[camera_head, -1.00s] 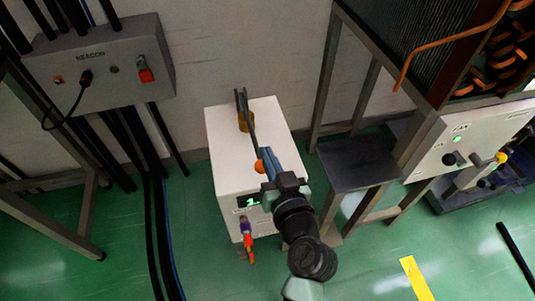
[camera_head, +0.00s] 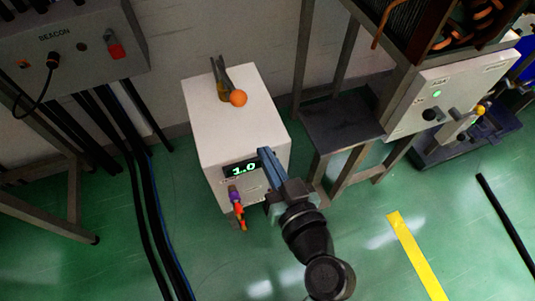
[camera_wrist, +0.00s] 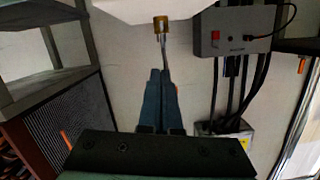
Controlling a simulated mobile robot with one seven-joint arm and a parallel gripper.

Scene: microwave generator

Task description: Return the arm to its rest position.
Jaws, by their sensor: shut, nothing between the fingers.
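My gripper (camera_head: 266,153) is shut and empty, its blue fingers together beside the front right of a white box (camera_head: 215,122). In the head view the lever's orange ball (camera_head: 238,98) sits by the brass fitting (camera_head: 223,92) on the box top, clear of my fingers. My dark wrist (camera_head: 305,232) runs down to the lower right.
The box's green display (camera_head: 241,169) reads 1.0. Purple and orange connectors (camera_head: 237,205) hang at its front. A grey BEACON box (camera_head: 75,45) is at upper left. A metal stand (camera_head: 345,120) and control panel (camera_head: 450,95) are right. Green floor is open below.

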